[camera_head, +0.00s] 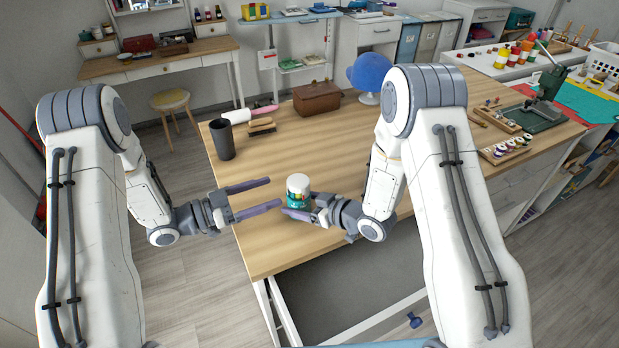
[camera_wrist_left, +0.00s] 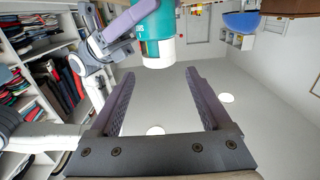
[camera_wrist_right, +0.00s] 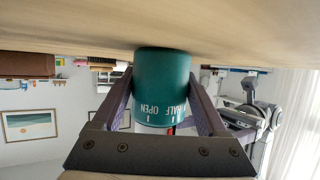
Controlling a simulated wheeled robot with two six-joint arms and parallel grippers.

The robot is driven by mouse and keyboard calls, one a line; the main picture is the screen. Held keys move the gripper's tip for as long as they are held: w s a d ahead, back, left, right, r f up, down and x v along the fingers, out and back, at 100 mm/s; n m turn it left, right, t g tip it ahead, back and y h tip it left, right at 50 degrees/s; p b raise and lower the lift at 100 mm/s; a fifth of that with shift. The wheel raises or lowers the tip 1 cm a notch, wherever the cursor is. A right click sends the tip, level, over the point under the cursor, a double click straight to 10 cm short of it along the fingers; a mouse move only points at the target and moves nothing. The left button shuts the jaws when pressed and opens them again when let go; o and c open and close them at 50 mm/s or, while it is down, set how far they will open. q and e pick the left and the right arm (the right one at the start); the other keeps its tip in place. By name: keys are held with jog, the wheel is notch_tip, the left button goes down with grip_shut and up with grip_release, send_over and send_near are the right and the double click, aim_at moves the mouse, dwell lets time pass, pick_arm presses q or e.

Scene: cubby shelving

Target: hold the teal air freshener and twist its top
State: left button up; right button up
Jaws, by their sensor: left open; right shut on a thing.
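The teal air freshener (camera_head: 298,199), with a white top (camera_head: 298,180), is upright near the table's front left edge. My right gripper (camera_head: 297,207) is shut on its teal body; the right wrist view shows the body (camera_wrist_right: 162,80) between both fingers, with upside-down "HALF" and "OPEN" marks. I cannot tell whether its base touches the table. My left gripper (camera_head: 274,192) is open and empty, just left of the air freshener. In the left wrist view the white top (camera_wrist_left: 158,54) is just beyond the open fingertips (camera_wrist_left: 161,72), apart from them.
The wooden table (camera_head: 345,140) is clear around the air freshener. A dark cup (camera_head: 222,139), brushes (camera_head: 262,126) and a brown box (camera_head: 317,98) stand farther back. Spool trays (camera_head: 507,150) and a green press (camera_head: 545,95) are at the right.

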aim_at(302, 175)
pick_arm(q)
jog(key=x, duration=1.1)
jog(key=shift+w+d, duration=0.1)
jog(key=shift+d, duration=0.3)
jog(key=c, duration=1.1)
jog(key=shift+r, duration=0.1)
jog(key=shift+n+t+y, duration=0.3)
jog(key=shift+n+t, duration=0.1)
jog(key=shift+t, duration=0.2)
jog(key=shift+w+a+n+t+y, duration=0.25)
jog(key=shift+n+t+y, duration=1.15)
jog(key=shift+y, duration=0.1)
jog(key=shift+w+a+n+t+y, duration=0.25)
jog(key=shift+w+n+t+y, duration=0.05)
jog(key=shift+n+t+y, duration=1.05)
jog(key=shift+w+a+n+t+y, duration=0.25)
jog(key=shift+n+t+y, duration=1)
jog(key=shift+t+y, duration=0.3)
